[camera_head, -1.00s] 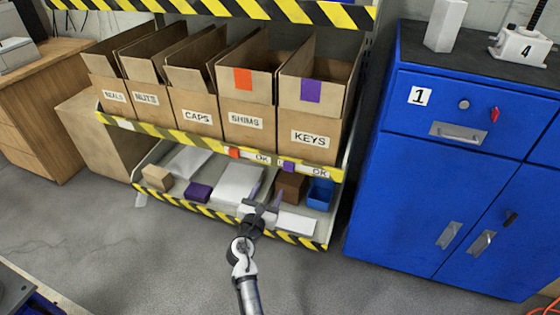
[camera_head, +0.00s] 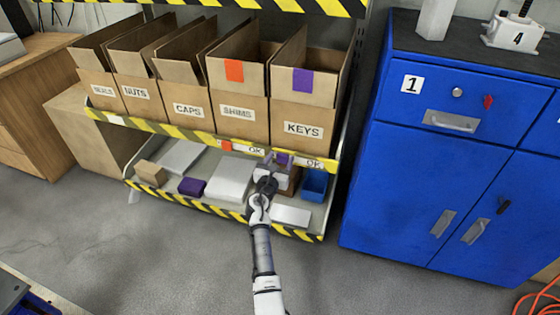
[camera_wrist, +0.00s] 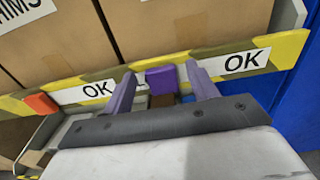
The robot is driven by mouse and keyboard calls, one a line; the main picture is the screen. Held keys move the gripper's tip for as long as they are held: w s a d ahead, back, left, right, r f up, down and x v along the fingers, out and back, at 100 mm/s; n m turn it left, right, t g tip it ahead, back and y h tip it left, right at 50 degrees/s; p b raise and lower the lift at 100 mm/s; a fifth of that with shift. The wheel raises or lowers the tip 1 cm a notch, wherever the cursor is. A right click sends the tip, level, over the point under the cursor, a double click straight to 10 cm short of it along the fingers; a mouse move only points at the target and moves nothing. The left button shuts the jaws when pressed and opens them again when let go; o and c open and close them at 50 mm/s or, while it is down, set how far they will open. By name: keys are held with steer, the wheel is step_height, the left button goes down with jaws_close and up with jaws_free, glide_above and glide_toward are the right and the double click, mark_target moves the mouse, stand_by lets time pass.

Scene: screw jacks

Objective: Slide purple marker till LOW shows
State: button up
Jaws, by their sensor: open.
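The purple marker (camera_wrist: 161,80) sits on the yellow and black shelf rail (camera_wrist: 290,48), between two white labels in the wrist view. The right label (camera_wrist: 247,62) reads OK, and so does the left label (camera_wrist: 85,92). In the head view the marker (camera_head: 283,159) shows just above my gripper (camera_head: 279,165). In the wrist view the fingers of my gripper (camera_wrist: 162,84) are open, one on each side of the marker. I cannot tell whether they touch it. A few dark letters show just left of the marker, partly hidden by a finger.
An orange marker (camera_head: 226,146) sits further left on the same rail. Cardboard boxes, including the KEYS box (camera_head: 303,126), stand above the rail. A blue bin (camera_head: 315,184) and a purple block (camera_head: 192,186) lie on the lower shelf. A blue cabinet (camera_head: 440,190) stands to the right.

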mark_target(313, 160)
steer(key=shift+w+d, duration=0.1)
steer(key=shift+w, duration=0.1)
jaws_close()
steer(key=s+d+p, duration=0.1)
steer(key=d, duration=0.2)
steer(key=s+d+p, duration=0.1)
steer(key=d, duration=0.2)
steer(key=s+d+p, duration=0.1)
steer(key=d, duration=0.2)
steer(key=shift+d+r, duration=0.1)
steer(key=shift+d, duration=0.1)
steer(key=shift+s+d, duration=0.1)
steer(key=shift+d, duration=0.15)
jaws_free()
steer(key=shift+d, duration=0.1)
